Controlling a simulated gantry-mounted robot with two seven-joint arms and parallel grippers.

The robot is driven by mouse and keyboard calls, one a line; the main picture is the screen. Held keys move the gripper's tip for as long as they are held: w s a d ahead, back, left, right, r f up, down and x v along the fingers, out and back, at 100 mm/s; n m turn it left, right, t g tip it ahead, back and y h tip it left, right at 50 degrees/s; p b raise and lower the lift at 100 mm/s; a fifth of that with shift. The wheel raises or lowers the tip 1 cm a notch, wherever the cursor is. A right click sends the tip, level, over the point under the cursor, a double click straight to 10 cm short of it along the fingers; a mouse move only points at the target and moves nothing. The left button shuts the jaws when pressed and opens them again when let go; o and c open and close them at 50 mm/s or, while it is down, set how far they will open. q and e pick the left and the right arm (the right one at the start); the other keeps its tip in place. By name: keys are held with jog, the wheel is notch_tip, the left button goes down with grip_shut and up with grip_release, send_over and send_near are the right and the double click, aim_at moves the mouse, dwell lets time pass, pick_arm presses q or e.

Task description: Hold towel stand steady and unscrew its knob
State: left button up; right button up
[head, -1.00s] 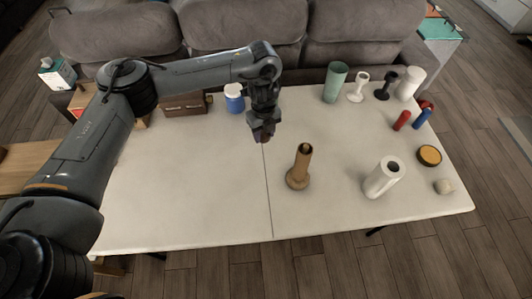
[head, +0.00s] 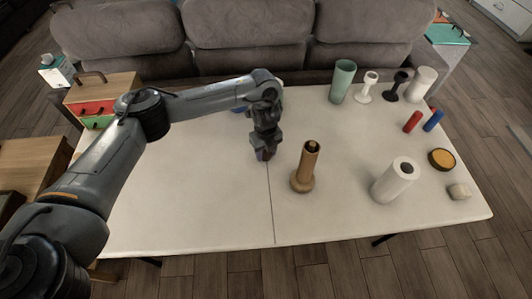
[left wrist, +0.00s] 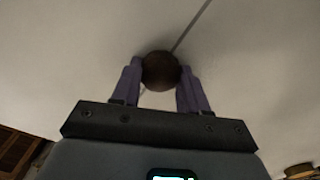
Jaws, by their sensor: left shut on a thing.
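Whether the knob touches the table is unclear. My right gripper is not in view.
A white paper roll (head: 390,185) stands right of the wooden stand. A green cup (head: 342,82), a white stand (head: 367,88) and a black stand (head: 395,88) are at the back right. The white table (head: 200,205) is clear at front left.

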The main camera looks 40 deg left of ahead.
pick_arm(q)
jog(key=shift+w, duration=0.1)
jog(key=o, duration=1.1)
